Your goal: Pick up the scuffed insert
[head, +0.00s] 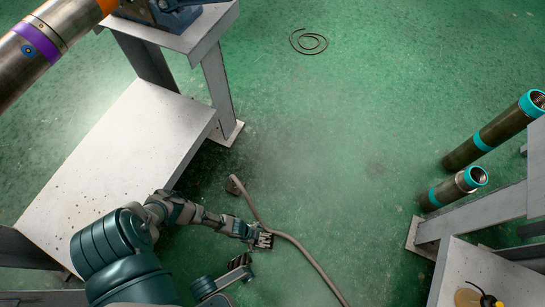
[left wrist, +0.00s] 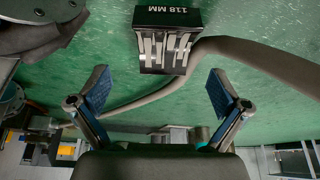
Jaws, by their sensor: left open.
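The insert (head: 264,240) is a small dark block with pale metal strips, lying on the green floor beside the hose. In the left wrist view the insert (left wrist: 165,42) carries an upside-down "118 MM" label on its dark face. I cannot make out scuff marks. My left gripper (head: 243,247) is open and low near the floor. In the left wrist view its two blue-padded fingers (left wrist: 158,78) stand apart. The insert lies just beyond and between the fingertips, with no clear contact.
A grey hose (head: 314,263) bends close behind the insert. A white bench (head: 110,145) stands at left, with a vise and pipe above. Upright pipes (head: 455,188) and another bench (head: 490,275) stand at right. A coil (head: 308,41) lies far off. The middle floor is clear.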

